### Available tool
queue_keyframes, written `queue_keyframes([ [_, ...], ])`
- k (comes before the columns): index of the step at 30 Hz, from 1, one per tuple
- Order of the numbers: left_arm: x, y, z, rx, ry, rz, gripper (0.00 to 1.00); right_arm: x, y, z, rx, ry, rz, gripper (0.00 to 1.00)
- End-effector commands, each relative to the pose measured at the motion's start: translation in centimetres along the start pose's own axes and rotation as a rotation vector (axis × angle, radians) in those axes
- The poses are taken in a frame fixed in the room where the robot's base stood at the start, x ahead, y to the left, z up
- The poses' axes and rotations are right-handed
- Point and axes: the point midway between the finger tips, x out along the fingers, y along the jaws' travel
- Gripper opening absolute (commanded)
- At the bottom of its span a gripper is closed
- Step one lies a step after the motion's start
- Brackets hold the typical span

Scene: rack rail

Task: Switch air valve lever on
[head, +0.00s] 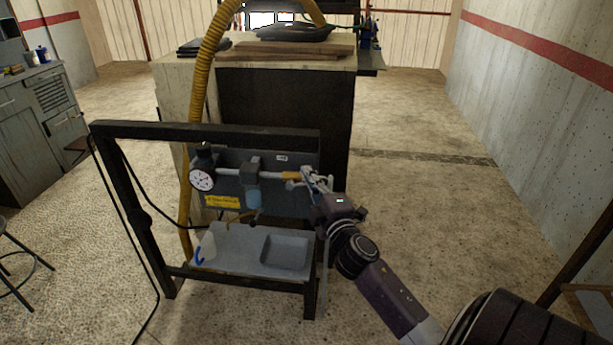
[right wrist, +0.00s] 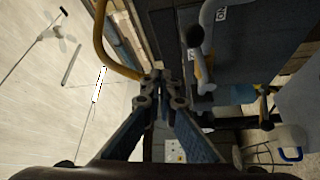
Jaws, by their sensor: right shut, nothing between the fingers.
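A dark panel (head: 232,160) on a black frame carries a grey air pipe (head: 270,174) with a round white gauge (head: 202,180). A small orange-tan piece (head: 290,175) sits at the pipe's right end, likely the valve or its lever; I cannot tell its setting. It seems also to show beside the pipe in the right wrist view (right wrist: 199,73). My right gripper (head: 318,178) is at the panel's right end, just right of this piece. In the right wrist view its fingertips (right wrist: 160,88) are together and empty, apart from the pipe in the picture. My left gripper is out of view.
The black frame (head: 215,133) surrounds the panel, with a grey tray (head: 235,258) below it. A blue-bowled filter (head: 253,195) hangs from the pipe. A yellow hose (head: 203,90) runs down behind the frame. A wooden-topped bench (head: 290,60) stands behind. Floor to the right is clear.

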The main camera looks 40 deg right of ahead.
Motion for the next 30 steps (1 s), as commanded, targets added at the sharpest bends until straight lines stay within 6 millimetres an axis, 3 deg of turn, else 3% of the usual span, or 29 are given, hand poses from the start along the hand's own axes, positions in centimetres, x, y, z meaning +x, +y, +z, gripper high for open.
queue_keyframes([
  [1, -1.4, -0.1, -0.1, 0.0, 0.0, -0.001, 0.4, 0.5, 1.4, -0.3, 0.0, 0.001, 0.0, 0.0],
  [2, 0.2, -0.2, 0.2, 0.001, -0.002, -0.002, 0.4, -0.8, -0.7, -0.3, 0.004, 0.0, -0.006, 0.0],
  [3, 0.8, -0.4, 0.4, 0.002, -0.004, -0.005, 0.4, -1.9, -1.4, -0.5, 0.005, -0.001, -0.005, 0.0],
  [12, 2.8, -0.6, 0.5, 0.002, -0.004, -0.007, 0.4, -7.1, -3.7, -1.9, 0.002, -0.001, -0.002, 0.0],
  [18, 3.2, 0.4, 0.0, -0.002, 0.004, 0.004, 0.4, -8.3, -4.1, -2.3, 0.0, 0.0, 0.0, 0.0],
  [30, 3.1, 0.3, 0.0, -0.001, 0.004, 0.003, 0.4, -8.4, -4.1, -2.4, -0.001, 0.0, 0.0, 0.0],
])
